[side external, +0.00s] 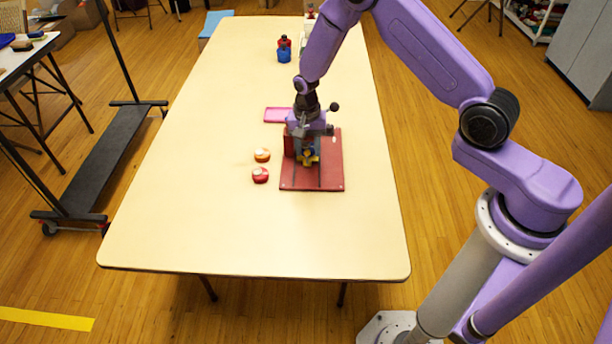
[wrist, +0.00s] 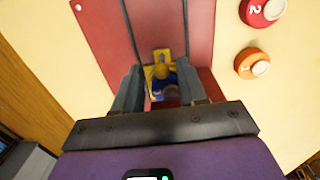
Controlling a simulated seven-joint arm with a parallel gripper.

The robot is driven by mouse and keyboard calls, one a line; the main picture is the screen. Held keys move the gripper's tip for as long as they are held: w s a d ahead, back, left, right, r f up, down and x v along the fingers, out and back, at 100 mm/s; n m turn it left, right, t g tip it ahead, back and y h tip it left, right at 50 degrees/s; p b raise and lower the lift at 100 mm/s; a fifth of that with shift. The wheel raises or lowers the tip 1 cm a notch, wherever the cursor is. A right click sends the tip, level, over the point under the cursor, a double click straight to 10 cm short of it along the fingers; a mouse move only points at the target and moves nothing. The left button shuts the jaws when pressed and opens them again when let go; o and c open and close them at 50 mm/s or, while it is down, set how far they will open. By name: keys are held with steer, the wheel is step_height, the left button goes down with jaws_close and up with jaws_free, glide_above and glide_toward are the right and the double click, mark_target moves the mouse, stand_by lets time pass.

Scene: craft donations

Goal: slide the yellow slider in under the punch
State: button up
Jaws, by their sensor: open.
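The yellow slider (side external: 308,157) sits on the red base plate (side external: 312,181) of the press, and shows between two dark rails in the wrist view (wrist: 162,56). It has a rounded yellow knob (wrist: 161,72). A blue part lies just behind the knob, beside a grey round part; I cannot tell whether that is the punch. In the side view the punch is hidden by my arm and gripper. My gripper (wrist: 158,82) is open, with one finger on each side of the knob and blue part. I cannot tell whether the fingers touch anything.
An orange button (side external: 262,155) and a red button (side external: 260,175) lie left of the base plate. A pink tray (side external: 277,115) lies behind it. A red-and-blue bottle (side external: 284,50) stands farther back. The table front is clear.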

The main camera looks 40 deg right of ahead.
step_height(320, 180, up, 7)
steer(key=w+d, duration=0.1)
stand_by(0.5)
steer(key=s+a+r+n, duration=0.4)
steer(key=s+r+n, duration=0.1)
steer(key=s+r, duration=0.15)
steer(key=s+a+r+n, duration=0.4)
steer(key=s+r+n, duration=0.15)
steer(key=s, duration=0.25)
steer(key=s+d+r+n, duration=0.2)
steer(key=s+n, duration=0.3)
steer(key=s, duration=0.5)
steer(key=s+d+r+n, duration=0.3)
steer(key=s+n, duration=0.3)
steer(key=s, duration=0.5)
steer(key=shift+s+d+r+t, duration=0.2)
steer(key=shift+s+r+t, duration=0.05)
steer(key=shift+t, duration=0.05)
